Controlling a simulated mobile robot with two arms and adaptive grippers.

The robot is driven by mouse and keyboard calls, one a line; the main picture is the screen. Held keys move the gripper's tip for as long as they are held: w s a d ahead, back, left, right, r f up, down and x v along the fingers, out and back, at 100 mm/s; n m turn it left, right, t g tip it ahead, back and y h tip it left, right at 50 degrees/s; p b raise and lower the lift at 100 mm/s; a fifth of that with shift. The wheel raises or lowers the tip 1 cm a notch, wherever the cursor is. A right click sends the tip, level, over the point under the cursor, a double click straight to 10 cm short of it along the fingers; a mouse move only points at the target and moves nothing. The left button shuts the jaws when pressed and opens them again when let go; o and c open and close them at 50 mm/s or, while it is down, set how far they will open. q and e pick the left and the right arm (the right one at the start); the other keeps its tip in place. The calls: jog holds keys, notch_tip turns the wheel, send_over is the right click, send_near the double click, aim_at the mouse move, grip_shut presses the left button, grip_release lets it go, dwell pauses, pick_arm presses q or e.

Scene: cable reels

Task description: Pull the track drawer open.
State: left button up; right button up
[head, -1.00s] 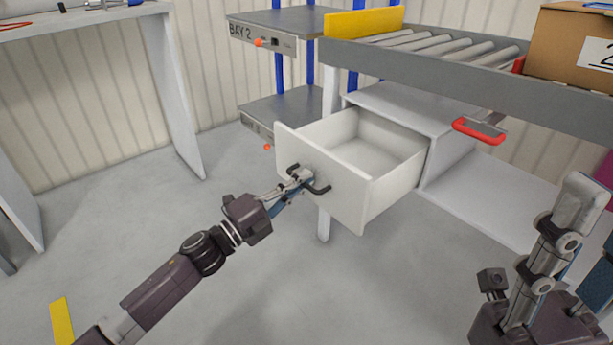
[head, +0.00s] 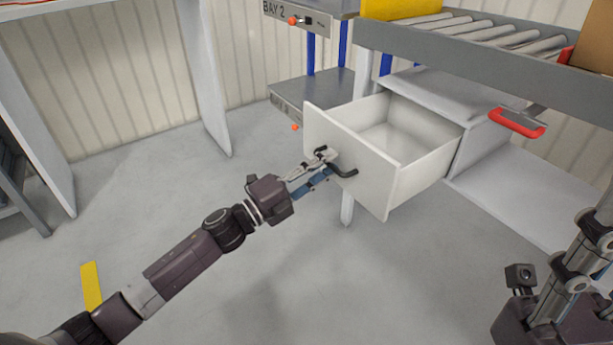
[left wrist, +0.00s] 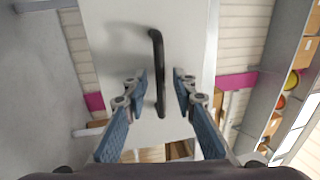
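The white track drawer (head: 385,190) stands well out of its white cabinet (head: 470,105), below the roller conveyor. Its inside looks empty. A black bar handle (head: 345,171) sits on its front; in the left wrist view the handle (left wrist: 158,75) stands upright in the picture. My left gripper (head: 325,162) is at the handle. In the left wrist view its blue-padded fingers (left wrist: 161,82) are spread on either side of the handle's lower part, with gaps on both sides. My right gripper (head: 578,265) shows side-on at the lower right, cut off by the edge; its opening cannot be made out.
A shelf unit marked BAY 2 (head: 312,28) stands behind the drawer. A white table leg (head: 205,90) is at left. The floor before the drawer is clear.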

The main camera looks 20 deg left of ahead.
pick_arm(q)
jog(key=v, duration=1.1)
jog(key=shift+a, duration=0.1)
